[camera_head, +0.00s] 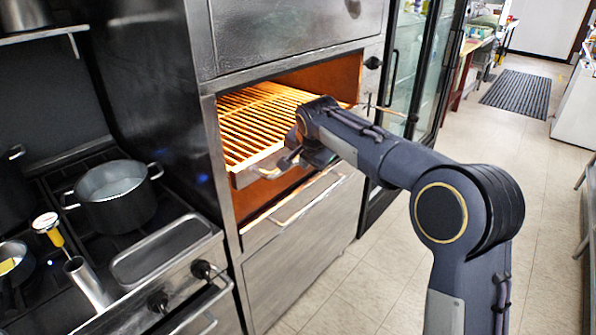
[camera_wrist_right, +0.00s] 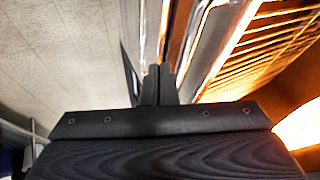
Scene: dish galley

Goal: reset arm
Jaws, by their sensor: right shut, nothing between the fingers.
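My right arm reaches from the lower right to the front of an open oven compartment (camera_head: 310,82) in the head view. My right gripper (camera_head: 287,160) is at the front edge of the slatted rack (camera_head: 256,163) in it. In the right wrist view my right gripper (camera_wrist_right: 159,80) shows its two fingers together and empty. The lit slats of the rack (camera_wrist_right: 255,50) show to the right of the fingers there. Whether the fingers touch the rack cannot be told. My left gripper is not in view.
A stove at the left holds a grey pot (camera_head: 115,195), a rectangular pan (camera_head: 160,248) and a thermometer-like dial (camera_head: 46,222). A drawer front (camera_head: 300,230) with a bar handle is below the oven. Glass-door cabinets stand beyond it. The tiled floor (camera_head: 380,285) is clear, with a dark mat (camera_head: 517,94) farther back.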

